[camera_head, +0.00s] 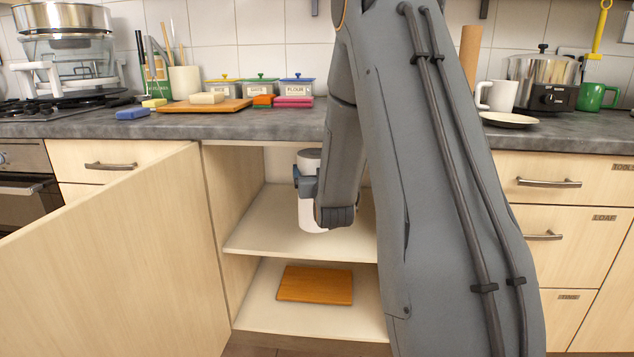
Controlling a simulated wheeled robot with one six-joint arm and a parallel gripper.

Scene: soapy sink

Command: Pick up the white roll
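A white roll (309,214) stands upright on the upper shelf (262,237) of the open lower cabinet. Its top looks dark grey, and its right side and part of its middle are hidden by my arm. My gripper (304,184) is inside the cabinet at the roll's upper half, overlapping it in the picture. One dark finger part shows at the roll's left side. The other fingertip is hidden, so I cannot tell whether the gripper touches or grips the roll.
An open cabinet door (115,265) stands at the left. A wooden board (315,285) lies on the lower shelf. The countertop (60,130) above holds a cutting board (203,106), several tins, a white mug (497,95) and a plate (508,119). Closed drawers (548,184) are at the right.

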